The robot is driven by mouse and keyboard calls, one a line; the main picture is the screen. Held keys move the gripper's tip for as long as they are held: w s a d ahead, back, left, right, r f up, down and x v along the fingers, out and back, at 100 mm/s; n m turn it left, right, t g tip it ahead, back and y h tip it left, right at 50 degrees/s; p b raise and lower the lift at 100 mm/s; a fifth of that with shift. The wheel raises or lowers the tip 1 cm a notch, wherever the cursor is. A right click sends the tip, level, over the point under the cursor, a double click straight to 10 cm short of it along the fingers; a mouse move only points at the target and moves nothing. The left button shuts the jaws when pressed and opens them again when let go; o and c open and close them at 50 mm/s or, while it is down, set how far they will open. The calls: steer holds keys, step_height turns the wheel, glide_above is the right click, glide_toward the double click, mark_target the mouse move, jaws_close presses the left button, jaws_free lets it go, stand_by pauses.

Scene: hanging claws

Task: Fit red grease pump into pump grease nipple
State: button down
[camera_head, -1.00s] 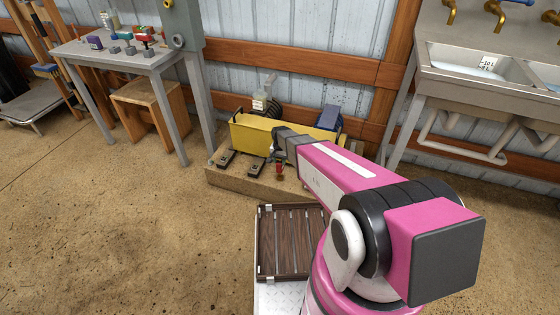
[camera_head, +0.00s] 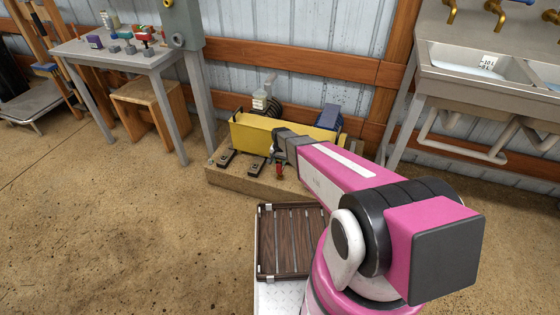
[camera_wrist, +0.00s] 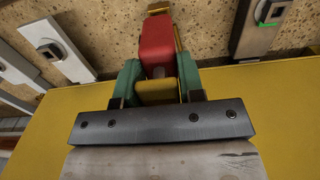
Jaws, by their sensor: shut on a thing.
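My gripper (camera_wrist: 158,85) has green fingers on both sides of the red grease pump (camera_wrist: 156,45) and is shut on it. The pump is a red block with a yellow part between the fingers and a brass-coloured piece at its far end. In the head view the red pump (camera_head: 279,171) shows small below my wrist, in front of the yellow trough-like body (camera_head: 260,136). That yellow body (camera_wrist: 50,125) also fills much of the wrist view beneath my gripper. I cannot make out the grease nipple for certain, nor whether the pump touches anything.
Dark pedal-like pieces (camera_head: 226,158) sit on the wooden platform (camera_head: 225,178) left of the pump. A blue block (camera_head: 331,117) and a bottle (camera_head: 260,101) stand behind. A slatted wooden tray (camera_head: 265,245) is nearer. The floor at left is clear.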

steer(key=shift+f, duration=1.1)
steer(key=c, duration=0.7)
jaws_free()
steer(key=shift+o, duration=0.2)
steer(key=shift+r, duration=0.15)
step_height(320, 180, up, 11)
steer(key=shift+f, duration=0.15)
steer(key=s+d+r+n, duration=0.2)
steer(key=s+d+r, duration=0.5)
steer(key=s+r, duration=0.2)
steer(key=s+d+r+n, duration=0.2)
steer(key=s+d+r, duration=0.5)
steer(key=s, duration=0.5)
step_height(320, 180, up, 2)
steer(key=shift+s+r, duration=0.25)
steer(key=shift+s, duration=0.15)
